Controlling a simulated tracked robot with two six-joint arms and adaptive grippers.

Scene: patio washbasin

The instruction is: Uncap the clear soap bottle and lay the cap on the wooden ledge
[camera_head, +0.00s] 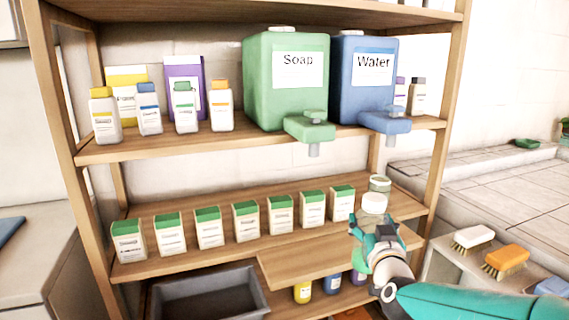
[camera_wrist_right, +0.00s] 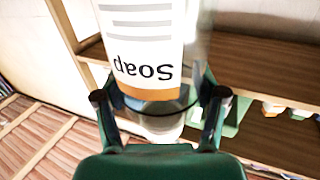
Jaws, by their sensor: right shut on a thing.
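My right gripper (camera_head: 376,238) is at the right end of the lower shelf, beside the wooden ledge (camera_head: 310,264). In the wrist view its fingers (camera_wrist_right: 160,95) are closed in on the clear soap bottle (camera_wrist_right: 145,50). The bottle's white label reads Soap upside down in this view, above an orange band. A paler, narrower white part (camera_wrist_right: 165,132) shows between the bottle and my palm; I cannot tell whether it is the cap. In the head view a white round piece (camera_head: 374,203) sits just beyond the fingers, with a clear greyish round piece (camera_head: 380,184) behind it. My left gripper is out of view.
A green Soap tank (camera_head: 285,90) and a blue Water tank (camera_head: 365,90) stand on the upper shelf. Several green-topped cartons (camera_head: 245,220) line the lower shelf. A grey bin (camera_head: 210,295) sits below. Brushes (camera_head: 473,238) lie at the right. The ledge's visible top is bare.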

